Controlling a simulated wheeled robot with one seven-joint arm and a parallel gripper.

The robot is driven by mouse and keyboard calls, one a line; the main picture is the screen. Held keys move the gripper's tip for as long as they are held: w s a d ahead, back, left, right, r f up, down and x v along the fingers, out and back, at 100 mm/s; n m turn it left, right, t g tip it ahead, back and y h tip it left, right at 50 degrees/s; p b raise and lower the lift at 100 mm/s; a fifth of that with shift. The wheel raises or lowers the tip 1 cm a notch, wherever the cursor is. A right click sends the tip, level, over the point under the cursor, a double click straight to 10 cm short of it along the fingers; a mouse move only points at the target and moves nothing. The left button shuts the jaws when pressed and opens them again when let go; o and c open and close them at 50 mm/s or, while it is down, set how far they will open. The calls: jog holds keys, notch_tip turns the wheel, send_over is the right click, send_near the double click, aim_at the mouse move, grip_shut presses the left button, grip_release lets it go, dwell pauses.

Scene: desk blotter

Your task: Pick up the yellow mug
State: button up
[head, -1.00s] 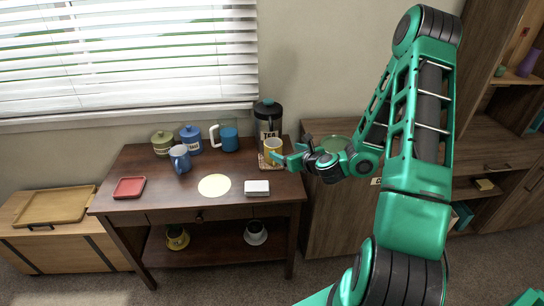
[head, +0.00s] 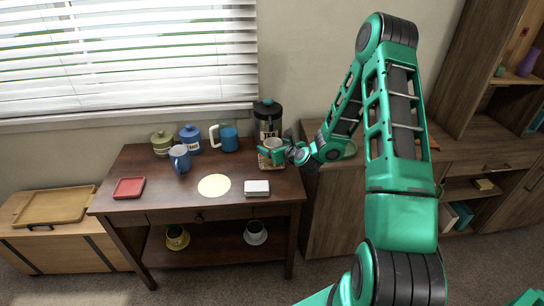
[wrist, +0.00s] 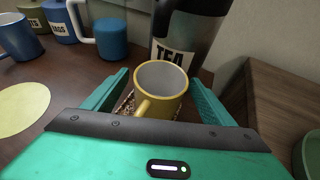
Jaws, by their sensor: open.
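The yellow mug (wrist: 157,104) stands upright on a speckled mat (head: 264,165) at the right end of the dark desk. Its pale inside faces up, and its handle points towards my gripper's palm in the wrist view. In the head view the mug (head: 273,144) is mostly hidden behind my gripper (head: 271,155). My gripper is open, with one green finger on each side of the mug. I cannot tell whether either finger touches it.
A dark TEA canister (wrist: 185,35) stands close behind the mug. A blue-and-white mug (head: 228,139), a blue mug (head: 180,158) and jars stand to the left. A white box (head: 257,187), a pale yellow disc (head: 214,186) and a red tray (head: 129,187) lie in front.

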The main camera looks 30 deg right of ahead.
jog(key=shift+w, duration=0.1)
jog(key=c, duration=1.3)
jog(key=shift+c, duration=0.2)
jog(key=shift+d+r, duration=0.1)
